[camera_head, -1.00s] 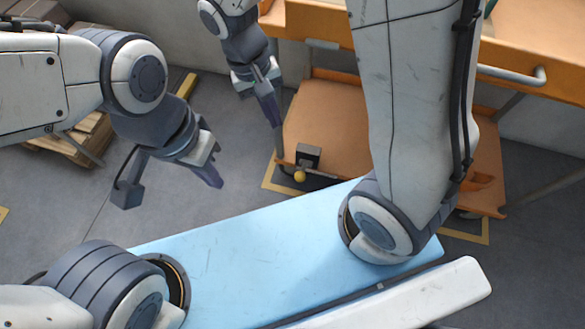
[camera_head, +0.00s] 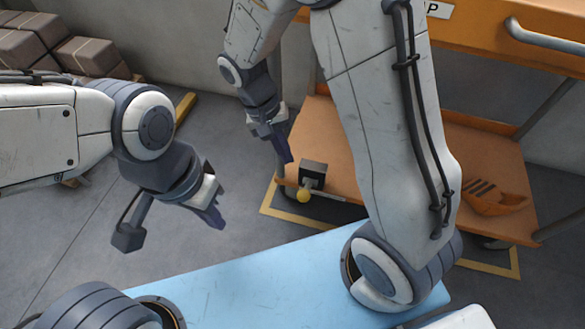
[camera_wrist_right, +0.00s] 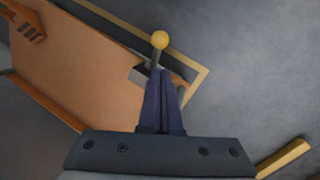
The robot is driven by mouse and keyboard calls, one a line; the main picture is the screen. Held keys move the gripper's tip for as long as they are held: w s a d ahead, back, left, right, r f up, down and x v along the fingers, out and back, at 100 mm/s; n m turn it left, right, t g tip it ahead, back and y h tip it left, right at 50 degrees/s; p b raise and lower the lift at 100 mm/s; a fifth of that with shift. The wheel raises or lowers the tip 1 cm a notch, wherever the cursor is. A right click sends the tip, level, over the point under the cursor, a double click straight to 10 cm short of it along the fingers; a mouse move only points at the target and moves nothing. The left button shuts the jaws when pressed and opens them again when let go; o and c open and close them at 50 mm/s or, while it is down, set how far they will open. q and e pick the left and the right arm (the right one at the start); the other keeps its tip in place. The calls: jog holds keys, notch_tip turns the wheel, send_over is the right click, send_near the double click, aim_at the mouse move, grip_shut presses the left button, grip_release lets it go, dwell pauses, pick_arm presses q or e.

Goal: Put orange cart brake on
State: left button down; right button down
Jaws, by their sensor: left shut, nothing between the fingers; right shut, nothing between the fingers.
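The orange cart (camera_head: 345,165) stands beyond my blue-topped base, its lower shelf and upper orange edge in view. Its brake is a dark box (camera_head: 313,172) with a short lever ending in a yellow knob (camera_head: 304,196), at the shelf's near left corner. My right gripper (camera_head: 289,158) is shut and empty, pointing down just left of and above the brake box. In the right wrist view the shut fingers (camera_wrist_right: 161,75) point toward the lever, with the yellow knob (camera_wrist_right: 160,40) just past their tips; contact cannot be told. My left gripper (camera_head: 217,222) is shut and empty, well left of the cart.
An orange slotted object (camera_head: 494,197) lies on the cart's lower shelf at the right. A yellow floor outline (camera_head: 270,200) runs around the cart. Boxes (camera_head: 60,50) are stacked at the back left. The grey floor between my left gripper and the cart is clear.

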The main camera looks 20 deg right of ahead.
jog(key=b, duration=0.6)
send_near(307, 189)
jog(key=a+x, duration=0.1)
jog(key=x, duration=0.4)
jog(key=shift+a+r, duration=0.1)
jog(key=shift+s+a, duration=0.1)
